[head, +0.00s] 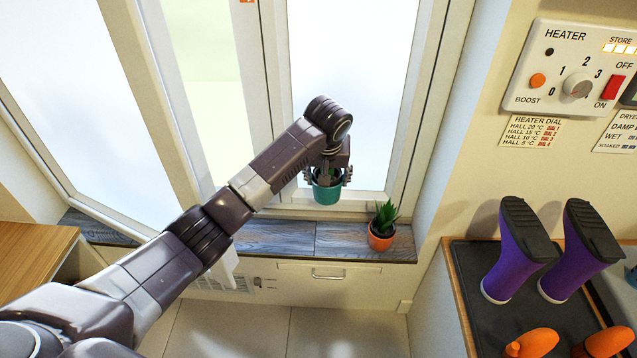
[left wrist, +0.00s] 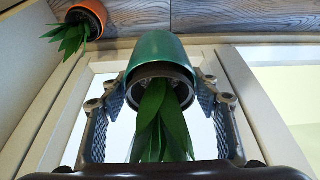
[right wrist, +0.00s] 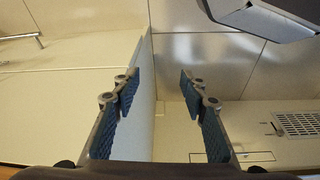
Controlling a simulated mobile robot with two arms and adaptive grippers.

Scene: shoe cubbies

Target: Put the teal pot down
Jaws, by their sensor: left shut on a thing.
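The teal pot (head: 326,192) holds a green plant and hangs in my left gripper (head: 327,176). The left gripper is shut on the pot, with one finger on each side of it. The pot looks upright and appears to be over or near the grey wooden window sill (head: 285,238). I cannot tell its exact height above it. In the left wrist view the teal pot (left wrist: 160,50) sits between the fingers, its plant (left wrist: 160,125) towards the palm. My right gripper (right wrist: 160,85) is open and empty, facing floor and cabinet fronts. It does not show in the head view.
An orange pot with a spiky plant (head: 381,236) stands on the sill to the right of the teal pot. Window frames (head: 275,100) rise behind the sill. Purple boots (head: 520,248) stand on a dark tray at the right. The sill left of the orange pot is bare.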

